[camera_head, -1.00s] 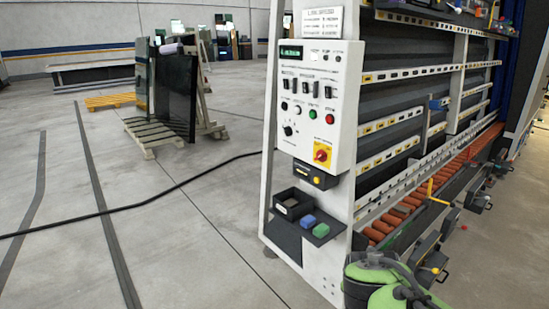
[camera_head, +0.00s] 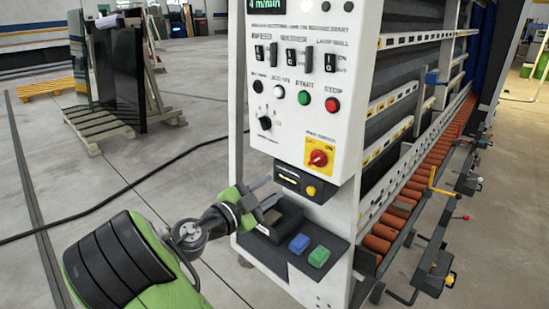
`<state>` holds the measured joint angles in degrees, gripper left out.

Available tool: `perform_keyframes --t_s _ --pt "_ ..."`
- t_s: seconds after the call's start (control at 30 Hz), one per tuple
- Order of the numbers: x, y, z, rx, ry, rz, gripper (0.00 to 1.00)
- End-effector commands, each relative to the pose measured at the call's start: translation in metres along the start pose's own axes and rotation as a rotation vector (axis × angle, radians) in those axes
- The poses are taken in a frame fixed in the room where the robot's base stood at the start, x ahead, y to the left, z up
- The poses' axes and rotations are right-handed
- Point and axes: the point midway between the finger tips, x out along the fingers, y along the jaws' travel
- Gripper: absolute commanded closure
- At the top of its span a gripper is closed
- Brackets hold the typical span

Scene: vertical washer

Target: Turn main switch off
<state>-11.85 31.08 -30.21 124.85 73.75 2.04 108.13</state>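The main switch (camera_head: 318,158) is a red rotary knob on a yellow square plate, low on the right of the white control panel (camera_head: 290,105). An "ON" mark shows at the top of its plate. My gripper (camera_head: 266,191) is below and left of the switch, in front of the black tray and the lower edge of the panel. Its two fingers are spread apart with nothing visible between them. It is apart from the switch.
A black box with a yellow button (camera_head: 310,190) sits just under the panel. A blue block (camera_head: 299,243) and a green block (camera_head: 319,256) lie on the black shelf. Green and red buttons (camera_head: 332,105) are above the switch. Open floor lies left, crossed by a black cable (camera_head: 110,198).

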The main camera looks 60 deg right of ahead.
Motion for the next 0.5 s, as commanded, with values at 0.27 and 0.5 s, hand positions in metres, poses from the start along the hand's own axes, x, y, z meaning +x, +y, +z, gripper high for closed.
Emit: perform_keyframes --t_s 0.27,0.5 --pt "0.040 -0.001 -0.003 0.006 0.012 -0.001 0.62" --pt "0.102 -0.001 -0.004 0.006 0.012 -0.001 0.62"
